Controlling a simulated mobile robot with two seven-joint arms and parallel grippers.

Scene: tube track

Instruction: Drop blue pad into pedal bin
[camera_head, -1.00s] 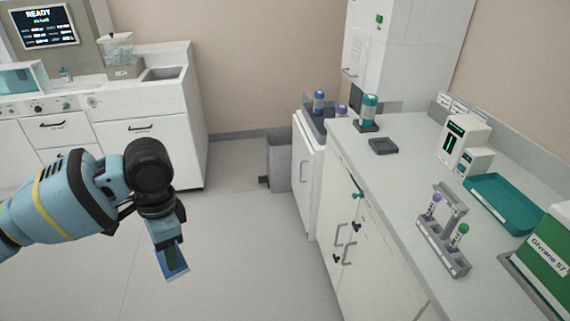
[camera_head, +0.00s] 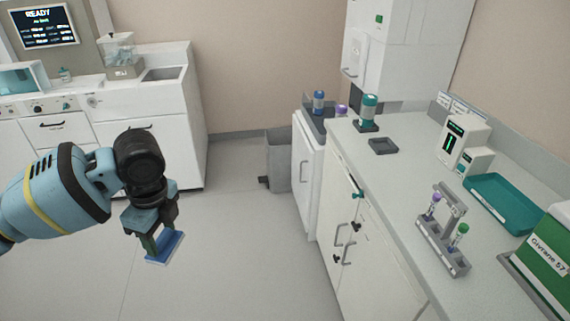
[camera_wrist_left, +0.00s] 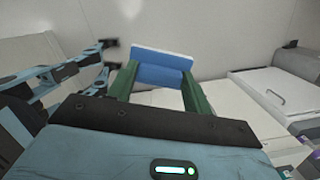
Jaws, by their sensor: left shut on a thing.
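A blue pad (camera_head: 165,248) with a pale edge is held in my left gripper (camera_head: 158,243), in front of the pale floor at the lower left of the head view. In the left wrist view the pad (camera_wrist_left: 160,70) sits between the two green fingers, which are shut on it. The grey pedal bin (camera_head: 279,160) stands on the floor against the back wall, beside the white cabinet; a dark pedal (camera_head: 263,180) shows at its foot. The pad is well apart from the bin, nearer to me and to its left.
A white counter (camera_head: 400,170) runs along the right, with a tube rack (camera_head: 443,240), a teal tray (camera_head: 503,203) and a green box (camera_head: 545,255). White cabinets (camera_head: 155,140) with a sink stand at the back left. The floor (camera_head: 235,240) between is clear.

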